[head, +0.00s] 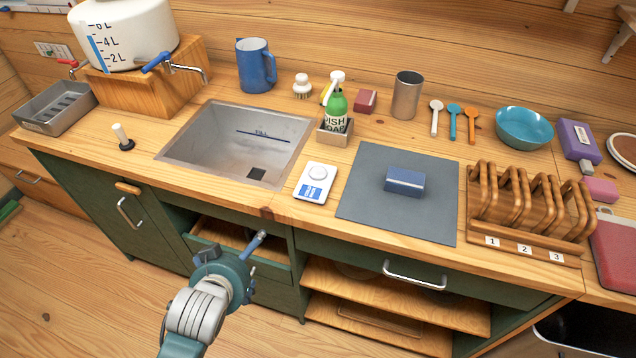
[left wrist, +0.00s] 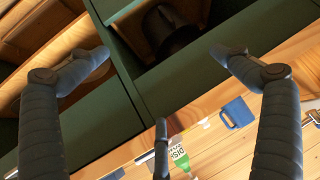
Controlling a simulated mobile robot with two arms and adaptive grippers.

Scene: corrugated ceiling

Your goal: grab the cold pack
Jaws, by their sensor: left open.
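A blue block (head: 405,181), which looks like the cold pack, lies on a dark grey mat (head: 365,210) on the counter. My left gripper (head: 240,256) is in front of the counter, below its front edge and left of the block, well apart from it. In the left wrist view its fingers (left wrist: 163,62) are spread with nothing between them, facing the green cabinet front. The block does not show clearly in the left wrist view. My right gripper is not in view.
A sink (head: 225,145), a white device with a blue label (head: 316,182) and a dish soap bottle (head: 337,108) stand left of the mat. A wooden rack (head: 530,205) stands right of it. An open drawer (head: 235,241) and shelves (head: 390,300) are below the counter.

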